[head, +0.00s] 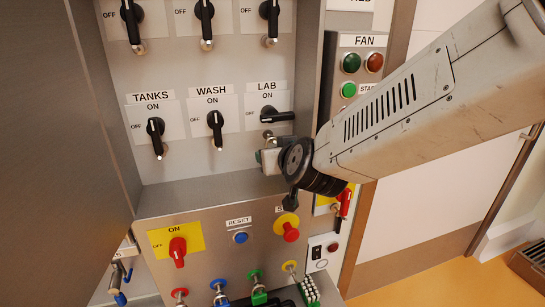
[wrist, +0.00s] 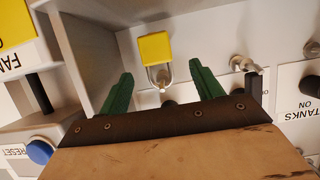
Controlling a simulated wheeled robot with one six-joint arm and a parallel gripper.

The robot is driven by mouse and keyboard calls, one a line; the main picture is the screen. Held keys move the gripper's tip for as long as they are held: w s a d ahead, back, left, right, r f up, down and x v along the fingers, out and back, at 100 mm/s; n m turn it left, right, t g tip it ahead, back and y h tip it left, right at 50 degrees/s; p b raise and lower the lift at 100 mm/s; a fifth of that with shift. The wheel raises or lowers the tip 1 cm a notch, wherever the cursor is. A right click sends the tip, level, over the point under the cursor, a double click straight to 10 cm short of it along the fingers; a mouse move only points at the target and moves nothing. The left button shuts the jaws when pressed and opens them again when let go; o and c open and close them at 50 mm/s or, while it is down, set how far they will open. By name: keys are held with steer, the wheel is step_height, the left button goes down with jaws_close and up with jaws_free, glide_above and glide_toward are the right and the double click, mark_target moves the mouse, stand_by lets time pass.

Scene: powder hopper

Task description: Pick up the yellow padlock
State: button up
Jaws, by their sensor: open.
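The yellow padlock (wrist: 156,47) shows in the wrist view at the top middle, with its silver shackle (wrist: 152,80) towards the bottom of the picture. The shackle is at a small metal stud on the grey panel and seems to hang on it. My gripper (wrist: 160,68) is open, its two green fingers on either side of the padlock with gaps, and nothing is held. In the head view my gripper (head: 268,160) is in front of the panel below the LAB switch (head: 278,116). I cannot make out the padlock there; my wrist covers that area.
Rotary switches TANKS (head: 155,130) and WASH (head: 215,122) are to the left on the panel. A ledge with a red switch (head: 177,250), blue reset button (head: 240,238) and red stop button (head: 291,233) lies below. A cabinet side wall closes the left.

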steer(key=x, duration=0.5)
steer(key=shift+w+d+f, duration=0.1)
steer(key=shift+w+f, duration=0.1)
steer(key=shift+w, duration=0.2)
steer(key=c, duration=1.1)
